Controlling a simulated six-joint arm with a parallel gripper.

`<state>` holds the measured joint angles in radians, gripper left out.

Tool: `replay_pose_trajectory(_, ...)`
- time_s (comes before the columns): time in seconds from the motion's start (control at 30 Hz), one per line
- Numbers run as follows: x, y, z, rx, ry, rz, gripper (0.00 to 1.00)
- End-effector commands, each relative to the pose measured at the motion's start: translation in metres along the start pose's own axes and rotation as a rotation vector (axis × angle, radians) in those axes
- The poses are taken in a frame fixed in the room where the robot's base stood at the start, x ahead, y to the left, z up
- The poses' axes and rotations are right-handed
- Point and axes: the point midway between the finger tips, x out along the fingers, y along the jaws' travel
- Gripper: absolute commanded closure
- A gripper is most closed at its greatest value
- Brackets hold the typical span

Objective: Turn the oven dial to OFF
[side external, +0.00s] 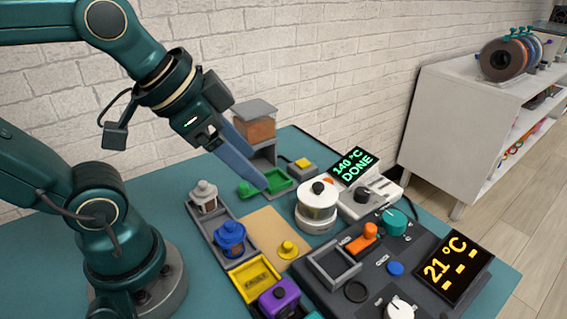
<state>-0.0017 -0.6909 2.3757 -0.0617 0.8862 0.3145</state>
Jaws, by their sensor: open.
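A white control box (384,188) stands right of the middle, under a display (353,167) reading "140 °C DONE" in green. A dark round dial (364,195) sits on this box; it looks like the oven dial, but its marks are too small to read. My gripper (262,184) points down over the area left of the round white pot (318,200). It is open and empty, apart from the dial. One finger mostly hides the other.
A dark panel (335,300) in front carries an orange lever (364,238), teal knob (394,222), blue button (396,268), white knob (399,309) and "21 °C" display (453,267).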

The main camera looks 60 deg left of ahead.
Motion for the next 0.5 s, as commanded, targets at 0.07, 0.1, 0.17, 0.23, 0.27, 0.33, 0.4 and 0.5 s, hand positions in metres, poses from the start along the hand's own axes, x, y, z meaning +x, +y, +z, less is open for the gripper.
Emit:
replay_pose_trajectory(0.07, 0.000, -0.002, -0.022, 0.079, 0.013, 0.017, 0.29)
replay_pose_trajectory(0.1, 0.000, -0.003, -0.032, 0.116, 0.018, 0.026, 0.29)
replay_pose_trajectory(0.17, 0.003, -0.005, -0.046, 0.169, 0.024, 0.039, 0.29)
replay_pose_trajectory(0.23, 0.007, -0.007, -0.064, 0.231, 0.029, 0.054, 0.29)
replay_pose_trajectory(0.27, 0.010, -0.009, -0.071, 0.257, 0.031, 0.062, 0.29)
replay_pose_trajectory(0.33, 0.019, -0.012, -0.089, 0.318, 0.034, 0.081, 0.29)
replay_pose_trajectory(0.4, 0.031, -0.016, -0.106, 0.374, 0.034, 0.101, 0.29)
replay_pose_trajectory(0.5, 0.052, -0.022, -0.127, 0.445, 0.032, 0.129, 0.29)
